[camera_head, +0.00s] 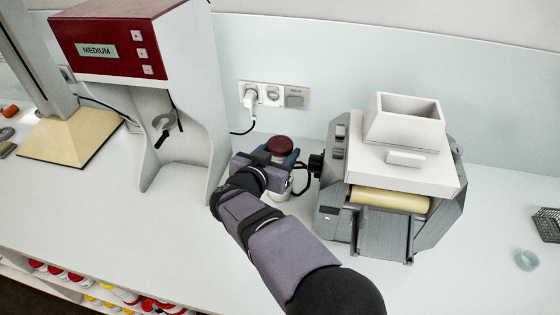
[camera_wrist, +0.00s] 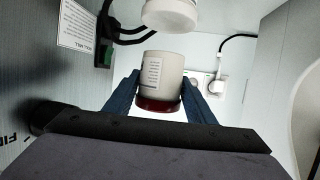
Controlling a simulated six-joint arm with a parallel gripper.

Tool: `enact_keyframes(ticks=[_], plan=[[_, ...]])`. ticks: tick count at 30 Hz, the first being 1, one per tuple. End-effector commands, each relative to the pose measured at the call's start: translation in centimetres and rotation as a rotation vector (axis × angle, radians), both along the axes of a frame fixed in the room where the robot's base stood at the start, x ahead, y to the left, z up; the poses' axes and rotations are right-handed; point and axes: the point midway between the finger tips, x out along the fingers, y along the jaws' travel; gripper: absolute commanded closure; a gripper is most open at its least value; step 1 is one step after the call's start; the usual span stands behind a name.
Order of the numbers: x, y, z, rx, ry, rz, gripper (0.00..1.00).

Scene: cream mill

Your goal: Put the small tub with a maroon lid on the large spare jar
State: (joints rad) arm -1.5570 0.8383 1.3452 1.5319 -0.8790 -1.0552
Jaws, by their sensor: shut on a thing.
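The small tub with a maroon lid (camera_head: 280,145) is between the fingers of my gripper (camera_head: 272,162), which is shut on it. In the wrist view, which looks upside down, the white tub (camera_wrist: 160,75) has its label showing and its maroon lid at the picture's lower side, between both blue fingertips (camera_wrist: 160,97). A white jar (camera_wrist: 170,14) shows past the tub's base, with a visible gap between them. In the head view this white jar (camera_head: 280,192) stands on the counter below my gripper, partly hidden by it.
The grey mill (camera_head: 402,172) with its white hopper stands close on the right. The red and white machine (camera_head: 180,115) stands on the left. A wall socket with a plug (camera_head: 250,95) and cable is behind. The front counter (camera_head: 180,235) is clear.

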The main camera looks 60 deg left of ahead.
Motion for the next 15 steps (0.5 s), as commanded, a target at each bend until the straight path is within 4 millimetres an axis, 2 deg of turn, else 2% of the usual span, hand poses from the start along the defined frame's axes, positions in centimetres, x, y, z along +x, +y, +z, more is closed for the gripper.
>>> enact_keyframes(ticks=[5, 15], plan=[[0.0, 0.0, -0.4, -0.002, -0.001, 0.000, 0.74], [0.0, 0.0, -3.6, -0.001, -0.001, 0.000, 0.74]])
